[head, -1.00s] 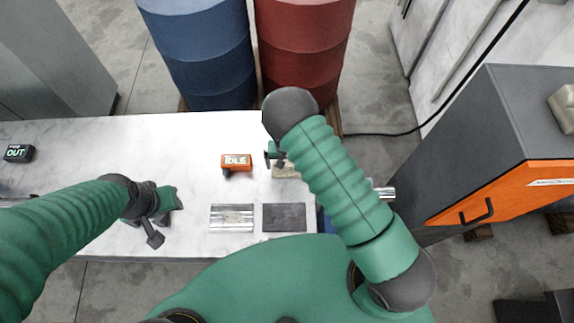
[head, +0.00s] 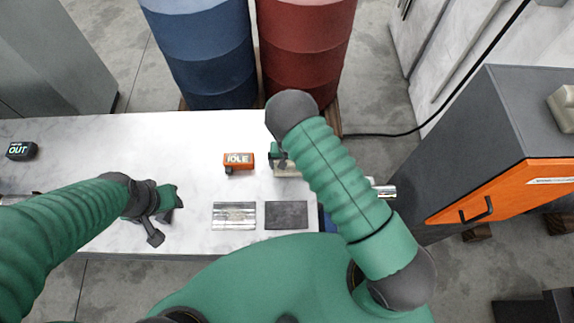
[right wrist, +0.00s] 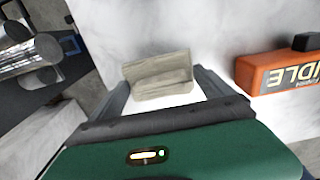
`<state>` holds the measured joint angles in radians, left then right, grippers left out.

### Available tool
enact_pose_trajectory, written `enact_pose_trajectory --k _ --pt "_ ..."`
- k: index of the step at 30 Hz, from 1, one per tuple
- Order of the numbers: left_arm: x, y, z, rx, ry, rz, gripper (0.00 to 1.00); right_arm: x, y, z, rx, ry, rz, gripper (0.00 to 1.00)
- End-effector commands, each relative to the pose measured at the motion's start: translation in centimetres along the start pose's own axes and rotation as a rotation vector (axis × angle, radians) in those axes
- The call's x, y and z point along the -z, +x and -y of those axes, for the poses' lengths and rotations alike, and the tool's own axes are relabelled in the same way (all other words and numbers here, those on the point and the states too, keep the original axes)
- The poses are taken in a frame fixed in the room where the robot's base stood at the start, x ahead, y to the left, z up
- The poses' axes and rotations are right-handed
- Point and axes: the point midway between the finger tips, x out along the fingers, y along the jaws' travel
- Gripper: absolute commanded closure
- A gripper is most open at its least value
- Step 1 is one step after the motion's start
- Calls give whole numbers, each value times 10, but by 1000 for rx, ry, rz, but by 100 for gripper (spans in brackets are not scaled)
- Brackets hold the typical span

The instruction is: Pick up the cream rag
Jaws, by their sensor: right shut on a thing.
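The cream rag (right wrist: 158,76) is a folded, grey-beige piece between the two fingers of my right gripper (right wrist: 162,88) in the right wrist view. The fingers are shut on it, one at each side. In the head view the rag (head: 287,171) shows just above the white table top, partly hidden by my right gripper (head: 278,157) and arm. I cannot tell whether it still touches the table. My left gripper (head: 160,218) hangs over the left part of the table, away from the rag. Its jaw opening is not clear.
A silver plate (head: 234,215) and a dark plate (head: 286,215) lie at the near edge. Blue (head: 205,55) and red (head: 305,45) barrels stand behind the table. An orange-fronted cabinet (head: 510,190) stands at right.

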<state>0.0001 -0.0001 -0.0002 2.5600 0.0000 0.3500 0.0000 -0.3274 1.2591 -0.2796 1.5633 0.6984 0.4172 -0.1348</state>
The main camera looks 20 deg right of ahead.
Motion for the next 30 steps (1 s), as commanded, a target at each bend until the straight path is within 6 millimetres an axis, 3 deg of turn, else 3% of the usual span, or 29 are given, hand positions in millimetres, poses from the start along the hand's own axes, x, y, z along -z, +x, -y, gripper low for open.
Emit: enact_pose_trajectory --k 1,3,4,5,12,18,29,30 --pt "-1 3 0 0 0 0 64 -4 2 0 0 1 9 50" --pt "-1 6 0 0 0 0 64 -3 -5 0 1 1 8 76" --pt "-2 7 0 0 0 0 64 -3 -9 0 1 2 7 76" --pt "-2 9 0 0 0 0 64 -2 -14 1 2 2 5 100" --pt "-5 20 0 0 0 0 64 -3 -62 3 2 0 1 100" --pt "-6 24 0 0 0 0 64 -3 -89 2 1 0 2 100" --pt "-6 25 0 0 0 0 64 -2 -99 1 0 1 3 100" --pt "-6 25 0 0 0 0 64 -2 -99 1 0 1 3 38"
